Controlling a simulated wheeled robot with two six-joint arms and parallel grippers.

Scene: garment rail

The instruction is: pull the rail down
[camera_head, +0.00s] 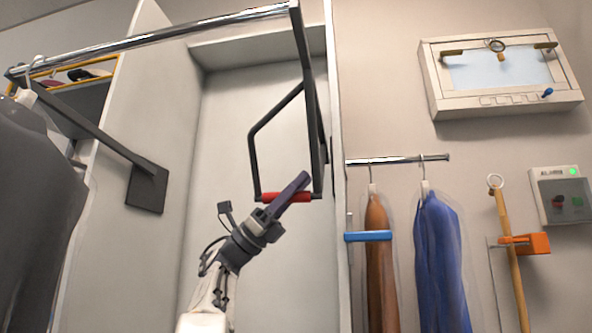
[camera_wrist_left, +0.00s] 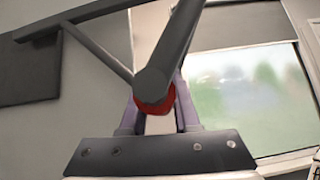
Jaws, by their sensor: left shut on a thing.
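The chrome rail (camera_head: 160,38) runs across the upper left of the head view, carried by dark side arms inside the wardrobe. A dark pull frame (camera_head: 252,160) hangs from its right arm and ends in a red handle (camera_head: 285,197). My left gripper (camera_head: 290,192) is shut on the red handle. In the left wrist view the red handle (camera_wrist_left: 155,104) sits between the purple fingers, partly hidden by a dark bar (camera_wrist_left: 170,55) in front. My right gripper is not in view.
A dark garment (camera_head: 35,200) hangs at the rail's left end. Right of the wardrobe panel (camera_head: 338,120), a short rail (camera_head: 400,159) holds a brown garment (camera_head: 380,260) and a blue garment (camera_head: 440,260). A wooden stick (camera_head: 510,260) and an alarm box (camera_head: 562,195) are on the right wall.

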